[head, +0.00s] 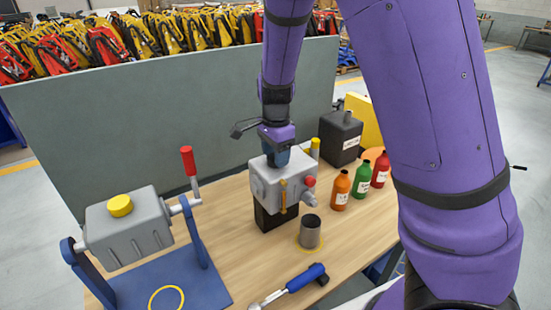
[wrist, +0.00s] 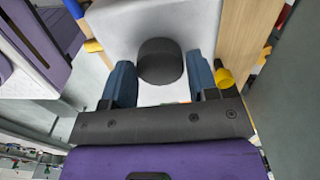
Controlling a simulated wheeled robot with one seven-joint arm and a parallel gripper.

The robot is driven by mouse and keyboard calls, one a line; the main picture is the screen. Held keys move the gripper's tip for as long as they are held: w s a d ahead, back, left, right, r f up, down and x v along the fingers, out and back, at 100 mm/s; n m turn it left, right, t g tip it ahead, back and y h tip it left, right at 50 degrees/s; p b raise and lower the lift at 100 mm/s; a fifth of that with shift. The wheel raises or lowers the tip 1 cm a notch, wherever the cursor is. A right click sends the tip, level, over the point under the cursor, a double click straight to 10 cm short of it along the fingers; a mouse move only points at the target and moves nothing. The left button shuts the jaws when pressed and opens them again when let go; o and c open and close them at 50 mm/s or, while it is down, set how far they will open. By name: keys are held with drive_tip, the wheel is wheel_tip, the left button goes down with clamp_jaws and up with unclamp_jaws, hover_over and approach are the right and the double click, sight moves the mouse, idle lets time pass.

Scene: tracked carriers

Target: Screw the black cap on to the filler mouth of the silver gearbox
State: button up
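The silver gearbox (head: 263,186) sits on a black block on the wooden bench; its pale top fills the upper middle of the wrist view (wrist: 112,28). My gripper (head: 276,160) points down at the top of the gearbox. The cap is over the gearbox top. The filler mouth is hidden, and I cannot tell whether the cap rests on it.
A grey gearbox with a yellow cap (head: 120,206) hangs in a blue stand at left, with a red-handled lever (head: 188,161). A metal cup (head: 310,232), a blue-handled tool (head: 305,278), several coloured bottles (head: 361,179) and a black canister (head: 340,138) stand or lie nearby.

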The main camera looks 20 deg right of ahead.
drive_tip(key=m, duration=0.9)
drive_tip(key=shift+m, duration=0.4)
drive_tip(key=m, duration=0.9)
drive_tip(key=o, duration=0.9)
